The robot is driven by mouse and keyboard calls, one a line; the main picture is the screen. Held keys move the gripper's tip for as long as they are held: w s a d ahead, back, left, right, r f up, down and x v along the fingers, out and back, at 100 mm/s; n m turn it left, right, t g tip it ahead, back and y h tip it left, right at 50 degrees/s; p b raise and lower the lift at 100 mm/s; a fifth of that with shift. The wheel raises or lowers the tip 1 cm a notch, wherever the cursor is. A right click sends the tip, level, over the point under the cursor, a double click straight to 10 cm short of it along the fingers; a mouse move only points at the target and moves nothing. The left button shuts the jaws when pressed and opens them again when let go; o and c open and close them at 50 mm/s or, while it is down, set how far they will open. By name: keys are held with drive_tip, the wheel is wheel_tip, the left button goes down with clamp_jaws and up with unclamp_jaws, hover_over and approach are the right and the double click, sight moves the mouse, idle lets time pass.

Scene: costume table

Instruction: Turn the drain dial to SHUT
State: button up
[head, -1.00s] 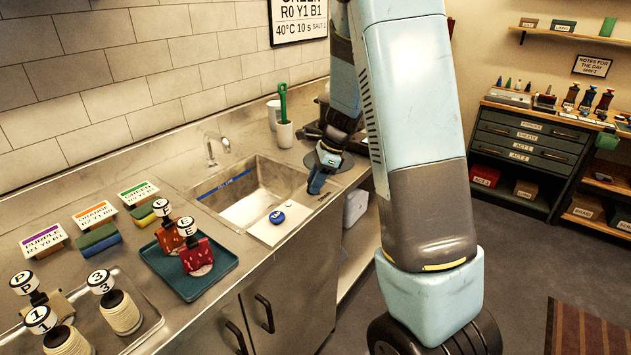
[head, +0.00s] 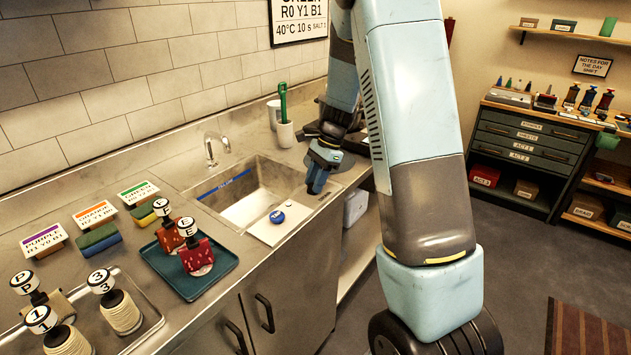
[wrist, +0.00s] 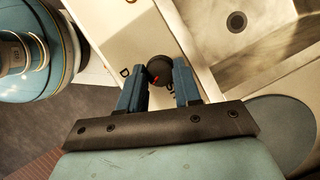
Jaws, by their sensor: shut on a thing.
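The drain dial (wrist: 160,68) is a small round black knob with a short red mark, on the pale counter beside the sink in the wrist view. Its red mark sits at the knob's lower left, between a letter D at left and the partly covered letters SH at lower right. My gripper (wrist: 160,88) has its two blue fingers on either side of the knob and is shut on it. In the head view my gripper (head: 318,180) reaches down at the sink's right edge; it hides the dial there.
The sink (head: 245,195) has a drain hole (wrist: 236,21). A white cup with a green tool (head: 284,132) stands behind my gripper. A teal tray (head: 207,284) with red stamps sits left.

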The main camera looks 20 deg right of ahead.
drive_tip(key=n, duration=0.2)
drive_tip(key=n+g+h, duration=0.1)
drive_tip(key=n, duration=0.1)
drive_tip(key=n+g, duration=0.1)
drive_tip(key=n, duration=0.1)
drive_tip(key=shift+w+a, duration=0.1)
drive_tip(key=shift+w, duration=0.2)
drive_tip(key=n+h, duration=0.1)
drive_tip(key=n, duration=0.2)
drive_tip(key=n+g+h, duration=0.1)
drive_tip(key=n, duration=0.3)
drive_tip(key=shift+w+a+h, duration=0.1)
drive_tip(key=shift+a+h, duration=0.1)
drive_tip(key=shift+h, duration=0.1)
drive_tip(key=o, duration=1)
drive_tip(key=shift+o, duration=0.2)
drive_tip(key=a+v, duration=0.1)
drive_tip(key=v, duration=1.2)
drive_tip(key=shift+w+d+r, duration=0.25)
drive_tip(key=shift+d+r, duration=0.05)
drive_tip(key=shift+d, duration=0.2)
